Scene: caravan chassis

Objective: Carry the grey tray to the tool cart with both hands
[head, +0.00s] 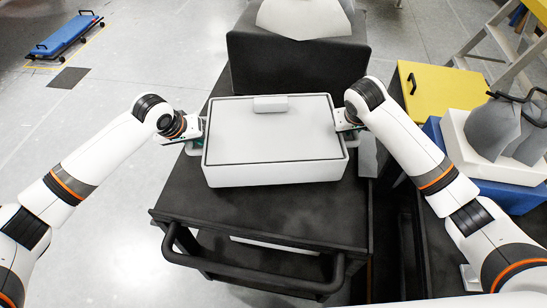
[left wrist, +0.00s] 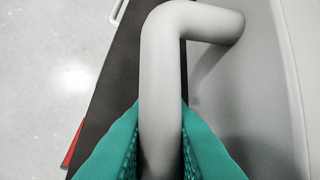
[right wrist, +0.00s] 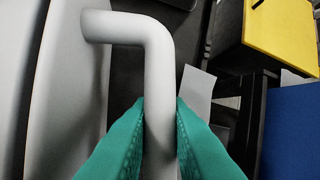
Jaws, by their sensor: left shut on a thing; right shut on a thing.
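The grey tray (head: 272,172) is a pale box with a dark line around its top and a small block on its far edge. It is over the black top of the tool cart (head: 260,215); I cannot tell whether it touches. My left gripper (head: 196,130) is at its left side, shut on a grey bar handle (left wrist: 162,80). My right gripper (head: 345,122) is at its right side, shut on the other bar handle (right wrist: 158,85). The green fingers sit on both sides of each bar. The tray looks about level.
A black bin (head: 290,65) with pale contents stands at the cart's far end. A black push handle (head: 250,270) is at the near end. At right are a yellow box (head: 440,88) and a blue crate (head: 515,198) with a white box. Floor at left is clear; a blue creeper (head: 65,35) lies far off.

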